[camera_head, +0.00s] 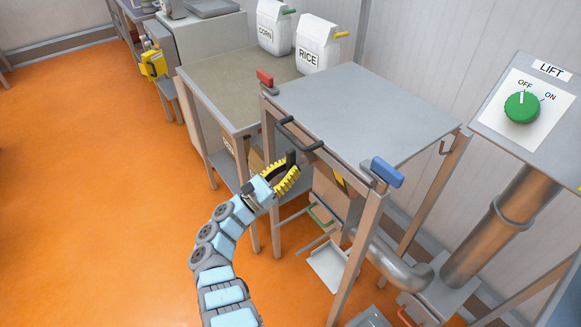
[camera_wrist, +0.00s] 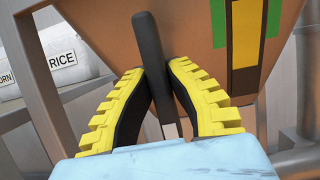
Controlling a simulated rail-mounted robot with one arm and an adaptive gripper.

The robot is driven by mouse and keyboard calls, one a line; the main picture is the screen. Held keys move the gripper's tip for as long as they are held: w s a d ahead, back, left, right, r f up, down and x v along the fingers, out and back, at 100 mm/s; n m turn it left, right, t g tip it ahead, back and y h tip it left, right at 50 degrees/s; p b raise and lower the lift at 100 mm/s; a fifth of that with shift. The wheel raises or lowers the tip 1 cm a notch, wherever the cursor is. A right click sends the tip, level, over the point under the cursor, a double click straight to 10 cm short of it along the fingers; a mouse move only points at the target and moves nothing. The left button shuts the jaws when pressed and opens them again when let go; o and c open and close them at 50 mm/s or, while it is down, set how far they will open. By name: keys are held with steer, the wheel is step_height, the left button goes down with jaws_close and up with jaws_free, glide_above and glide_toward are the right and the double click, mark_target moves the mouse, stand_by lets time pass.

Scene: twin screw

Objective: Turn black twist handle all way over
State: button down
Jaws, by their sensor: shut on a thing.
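The black twist handle (camera_wrist: 149,45) stands nearly upright between my two yellow-edged fingers in the wrist view. Its top leans slightly left against a brown panel behind it. My gripper (camera_wrist: 156,72) is shut on the handle, with a finger on each side; its tip sticks out beyond them. In the head view my gripper (camera_head: 285,177) is below the front edge of the grey-topped frame, and a dark piece of the handle (camera_head: 291,157) shows at its fingertips. A yellow and dark strip (camera_wrist: 247,45) between green marks is on the panel, right of the handle. The handle's base is hidden.
Red (camera_head: 265,78) and blue (camera_head: 387,172) blocks sit at the frame's corners. A pipe (camera_head: 385,262) and metal tray (camera_head: 328,267) are below right. Orange floor is open at left.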

stand_by(0.5)
steer(key=c, duration=1)
jaws_free()
steer(key=shift+d, duration=0.1)
steer(key=v, duration=1.2)
